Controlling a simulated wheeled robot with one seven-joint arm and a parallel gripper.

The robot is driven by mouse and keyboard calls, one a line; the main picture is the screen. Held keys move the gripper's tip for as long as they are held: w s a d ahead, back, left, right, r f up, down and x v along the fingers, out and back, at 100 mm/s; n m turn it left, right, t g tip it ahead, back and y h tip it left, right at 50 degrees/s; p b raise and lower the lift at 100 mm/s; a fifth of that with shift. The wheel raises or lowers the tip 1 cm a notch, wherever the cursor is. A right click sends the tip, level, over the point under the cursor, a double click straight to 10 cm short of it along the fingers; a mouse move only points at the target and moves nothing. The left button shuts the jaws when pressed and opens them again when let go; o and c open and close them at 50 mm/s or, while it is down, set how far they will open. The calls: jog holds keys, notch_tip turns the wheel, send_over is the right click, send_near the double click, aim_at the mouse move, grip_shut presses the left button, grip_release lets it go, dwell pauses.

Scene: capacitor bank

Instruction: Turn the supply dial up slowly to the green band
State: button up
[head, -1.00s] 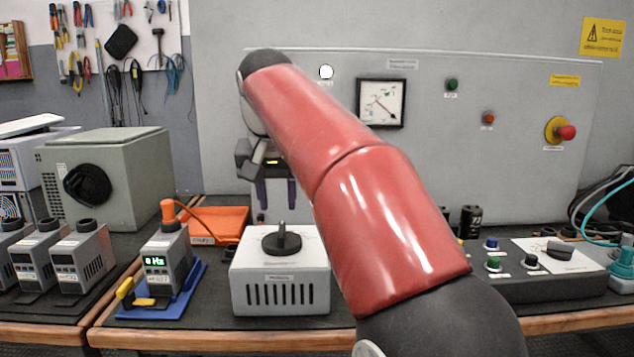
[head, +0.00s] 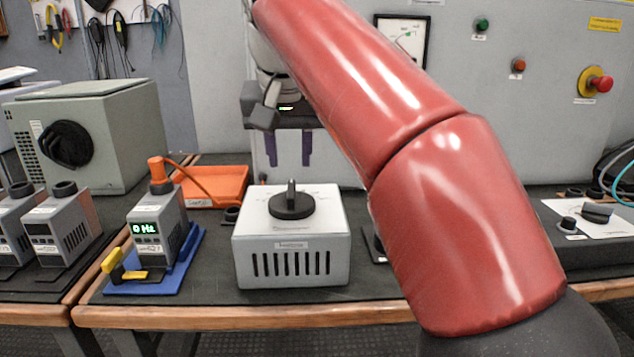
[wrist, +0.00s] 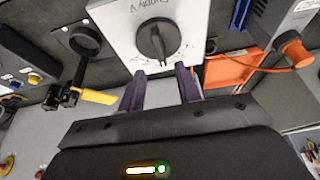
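The supply dial (head: 291,205) is a black round knob with a raised grip bar, on top of a pale grey slotted box (head: 292,264). In the wrist view the dial (wrist: 157,40) sits on a white plate lettered "Supply V", upside down there. Scale marks show beside it, but I cannot make out a green band on the plate. My gripper (head: 288,148) hangs beyond and above the dial in the head view, its two dark purple fingers apart and empty. In the wrist view the open fingertips (wrist: 163,70) are near the dial, with no contact seen. A wall meter (head: 403,38), partly hidden by my arm, has a small green mark.
Left of the box stands a grey "0 Hz" unit (head: 158,232) on a blue base with a yellow lever. An orange tray (head: 215,187) lies behind. A control panel (head: 598,218) is at right. A red emergency button (head: 601,84) is on the wall.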

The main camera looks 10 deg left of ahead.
aim_at(291, 188)
jog(key=b+x, duration=0.2)
jog(key=x, duration=0.5)
grip_shut()
